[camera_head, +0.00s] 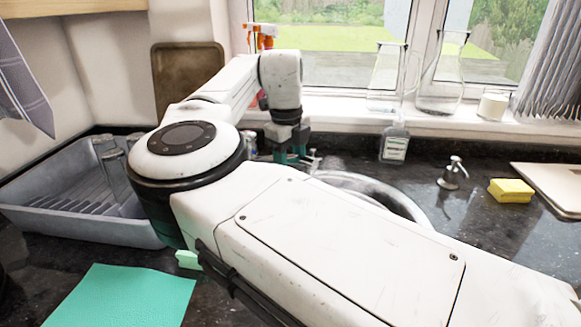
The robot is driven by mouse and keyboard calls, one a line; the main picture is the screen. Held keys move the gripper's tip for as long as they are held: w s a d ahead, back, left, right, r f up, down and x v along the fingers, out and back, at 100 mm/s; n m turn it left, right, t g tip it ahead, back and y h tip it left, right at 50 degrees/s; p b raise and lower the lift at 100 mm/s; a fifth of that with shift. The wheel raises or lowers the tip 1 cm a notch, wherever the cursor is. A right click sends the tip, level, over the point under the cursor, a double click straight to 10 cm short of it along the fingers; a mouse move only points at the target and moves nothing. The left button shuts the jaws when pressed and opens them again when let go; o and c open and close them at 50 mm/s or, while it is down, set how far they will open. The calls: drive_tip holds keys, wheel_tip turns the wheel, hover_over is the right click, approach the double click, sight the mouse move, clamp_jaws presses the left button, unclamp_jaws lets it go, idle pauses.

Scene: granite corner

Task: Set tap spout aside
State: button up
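A small part of the metal tap (313,161) shows at the back edge of the round steel sink (400,203). The rest of the tap, including most of its spout, is hidden behind my arm and gripper. My gripper (291,157) points down at the back of the sink, just left of the visible tap part in the picture. Its teal fingers are small and partly covered by my arm, so I cannot tell whether they are open, shut or touching the tap.
A grey dish rack (60,215) stands left, with a green mat (120,298) in front. A bottle (394,145), soap dispenser (453,174), yellow sponge (511,190) and board (555,185) are to the right. Glass flasks (440,85) stand on the windowsill.

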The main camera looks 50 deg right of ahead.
drive_tip(key=shift+d+f, duration=0.1)
drive_tip(key=shift+f, duration=0.75)
clamp_jaws()
